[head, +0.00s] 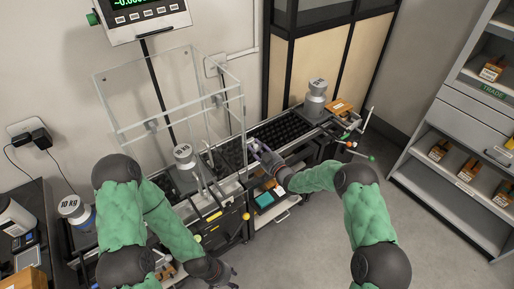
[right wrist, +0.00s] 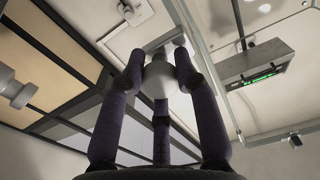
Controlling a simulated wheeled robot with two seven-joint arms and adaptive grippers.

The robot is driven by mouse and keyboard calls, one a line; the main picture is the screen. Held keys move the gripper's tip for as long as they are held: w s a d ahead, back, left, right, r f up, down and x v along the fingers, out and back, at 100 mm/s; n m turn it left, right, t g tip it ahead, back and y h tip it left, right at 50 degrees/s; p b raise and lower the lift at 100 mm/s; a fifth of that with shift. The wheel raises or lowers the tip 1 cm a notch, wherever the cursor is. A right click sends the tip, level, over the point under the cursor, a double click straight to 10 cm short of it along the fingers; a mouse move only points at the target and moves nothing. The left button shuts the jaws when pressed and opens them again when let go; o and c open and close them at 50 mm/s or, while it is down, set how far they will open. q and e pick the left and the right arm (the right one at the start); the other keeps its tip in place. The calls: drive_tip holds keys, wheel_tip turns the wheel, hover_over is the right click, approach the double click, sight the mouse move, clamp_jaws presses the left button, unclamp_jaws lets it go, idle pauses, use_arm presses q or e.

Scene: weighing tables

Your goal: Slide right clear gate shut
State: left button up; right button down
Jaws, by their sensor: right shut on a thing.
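The right clear gate (head: 229,108) is a see-through upright panel on the right side of the clear enclosure around the weighing table. My right gripper (head: 262,152) is beside its lower right edge. In the right wrist view, the right gripper's fingers (right wrist: 160,75) are closed around a pale rounded knob (right wrist: 158,82), which I take to be the gate's handle. How far the gate stands from its closed position cannot be told. My left gripper (head: 213,272) hangs low at the bottom of the head view, apart from the gate; its fingers are too unclear to read.
A metal weight (head: 184,157) stands within the enclosure; another (head: 315,97) stands at the far end of the black roller bed (head: 283,129). A scale display (head: 140,17) hangs above. Shelves (head: 450,130) with boxes are at right. The floor (head: 310,235) between is clear.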

wheel_tip(320, 180, down, 10)
drive_tip(key=b, duration=0.8)
drive_tip(key=shift+f, duration=0.2)
drive_tip(key=c, duration=1.2)
unclamp_jaws()
drive_tip(key=shift+o, duration=0.2)
drive_tip(key=v, duration=1.2)
